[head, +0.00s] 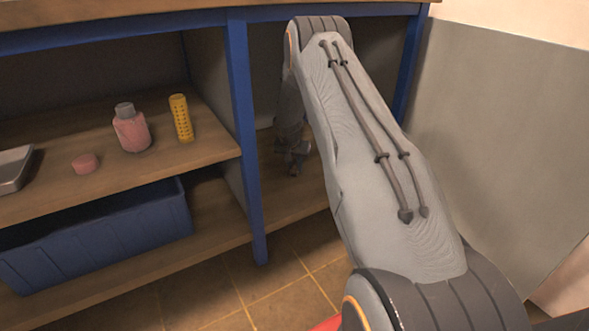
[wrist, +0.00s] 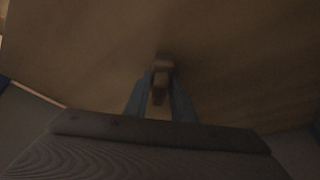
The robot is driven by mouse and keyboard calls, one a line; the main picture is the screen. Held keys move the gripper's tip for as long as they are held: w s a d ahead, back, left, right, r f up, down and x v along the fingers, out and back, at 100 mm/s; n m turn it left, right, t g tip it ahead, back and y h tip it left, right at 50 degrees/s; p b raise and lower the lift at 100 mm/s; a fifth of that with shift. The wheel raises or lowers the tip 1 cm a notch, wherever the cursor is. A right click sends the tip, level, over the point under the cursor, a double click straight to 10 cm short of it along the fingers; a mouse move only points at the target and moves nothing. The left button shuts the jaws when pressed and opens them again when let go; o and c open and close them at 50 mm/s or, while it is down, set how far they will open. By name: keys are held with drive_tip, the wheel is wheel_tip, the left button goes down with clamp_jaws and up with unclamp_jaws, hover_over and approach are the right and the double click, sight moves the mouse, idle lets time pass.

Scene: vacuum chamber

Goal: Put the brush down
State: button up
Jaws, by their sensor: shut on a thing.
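My gripper (wrist: 161,84) is shut on the brush (wrist: 162,66), a small brown thing between the two bluish fingers in the dim wrist view. Only a short part of the brush shows, and its bristles cannot be made out. In the head view my gripper (head: 296,162) reaches down inside the right bay of the workbench, just above or at the wooden lower shelf (head: 281,203). I cannot tell whether the brush touches the shelf. The brush cannot be picked out in the head view.
A blue post (head: 243,140) stands left of my arm, and another blue post (head: 408,65) stands to the right. The left bay's shelf holds a pink bottle (head: 131,131), yellow cylinder (head: 181,118), pink puck (head: 85,163) and metal tray (head: 14,168). A blue crate (head: 95,238) sits below.

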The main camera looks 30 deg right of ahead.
drive_tip(key=shift+f, duration=0.15)
drive_tip(key=o, duration=1)
drive_tip(key=shift+s+r+p, duration=0.1)
drive_tip(key=shift+r+p, duration=0.2)
drive_tip(key=shift+r, duration=0.15)
drive_tip(key=p+v, duration=0.6)
drive_tip(key=v, duration=0.5)
drive_tip(key=shift+a+r+p, duration=0.15)
drive_tip(key=shift+p, duration=0.15)
